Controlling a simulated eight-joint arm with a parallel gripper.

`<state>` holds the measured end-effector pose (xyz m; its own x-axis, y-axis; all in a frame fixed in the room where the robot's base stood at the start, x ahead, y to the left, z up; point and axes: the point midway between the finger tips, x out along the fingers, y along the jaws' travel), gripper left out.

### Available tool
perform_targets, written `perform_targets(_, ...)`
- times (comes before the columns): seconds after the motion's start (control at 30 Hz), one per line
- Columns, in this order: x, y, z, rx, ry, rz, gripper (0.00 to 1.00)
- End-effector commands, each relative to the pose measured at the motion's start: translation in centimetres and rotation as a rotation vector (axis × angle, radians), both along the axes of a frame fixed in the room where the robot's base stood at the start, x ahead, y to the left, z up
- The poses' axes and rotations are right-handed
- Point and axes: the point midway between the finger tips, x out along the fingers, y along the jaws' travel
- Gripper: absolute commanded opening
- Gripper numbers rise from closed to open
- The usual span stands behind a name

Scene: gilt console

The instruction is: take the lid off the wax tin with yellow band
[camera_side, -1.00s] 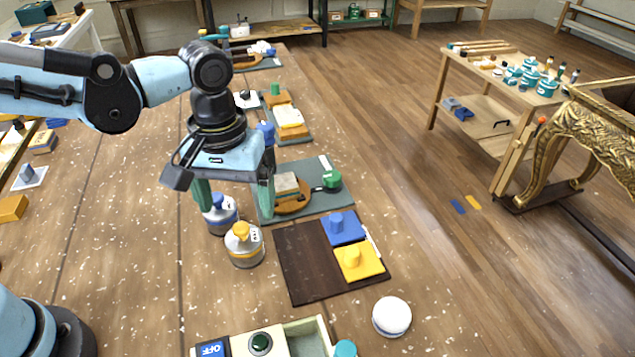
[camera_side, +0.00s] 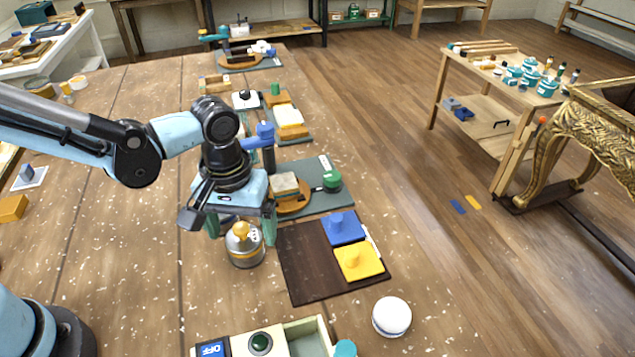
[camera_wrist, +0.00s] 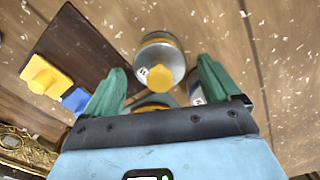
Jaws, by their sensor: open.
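The wax tin with yellow band (camera_side: 246,258) stands upright on the wooden table, with its lid on and a yellow knob (camera_side: 241,229) on top. In the wrist view the tin (camera_wrist: 160,56) shows ahead of the fingers, its yellow knob (camera_wrist: 161,75) roughly centred between them. My gripper (camera_side: 241,234) is open and empty, with green fingers pointing down, one at either side of the knob in the side view. I cannot tell whether either finger touches the tin. A blue-banded tin (camera_side: 228,217) stands behind, mostly hidden by my gripper.
A dark board (camera_side: 305,275) with a blue block (camera_side: 343,227) and a yellow block (camera_side: 359,261) lies right of the tin. A white round lid-like piece (camera_side: 391,317) and a box with a green button (camera_side: 260,343) are nearer. Table left of the tin is clear.

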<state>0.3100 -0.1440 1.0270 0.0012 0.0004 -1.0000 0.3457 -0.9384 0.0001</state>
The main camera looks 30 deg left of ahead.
Motion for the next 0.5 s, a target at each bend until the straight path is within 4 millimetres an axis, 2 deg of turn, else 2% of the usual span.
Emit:
perform_targets(0.07,0.0,-0.01,0.01,0.0,0.0,0.0,0.9)
perform_targets(0.43,0.0,-0.01,0.03,0.0,0.0,0.0,0.33)
perform_targets(0.5,0.0,-0.01,0.04,0.0,0.0,0.0,0.3)
